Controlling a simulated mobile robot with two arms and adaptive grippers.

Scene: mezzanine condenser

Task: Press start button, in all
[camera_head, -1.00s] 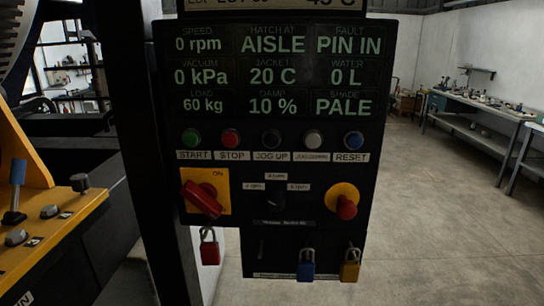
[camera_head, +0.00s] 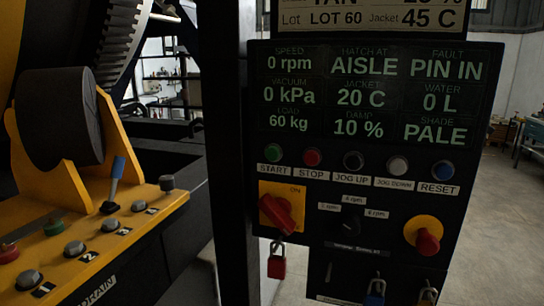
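The green start button (camera_head: 273,153) is at the left end of a row of round buttons on the black control panel (camera_head: 385,205). The label START (camera_head: 273,169) sits just under it. The red stop button (camera_head: 312,157) is to its right, then black, white and blue buttons. The display (camera_head: 377,97) above reads 0 rpm, hatch at AISLE, fault PIN IN, 60 kg, 0 kPa and 20 C. Neither of my grippers shows in the head view.
Below the buttons are a red rotary switch (camera_head: 277,213) on yellow, a red mushroom knob (camera_head: 428,241) and a hanging red padlock (camera_head: 277,262). A yellow console (camera_head: 110,240) with a blue-handled lever (camera_head: 115,183) stands left. Open floor (camera_head: 482,235) shows at right.

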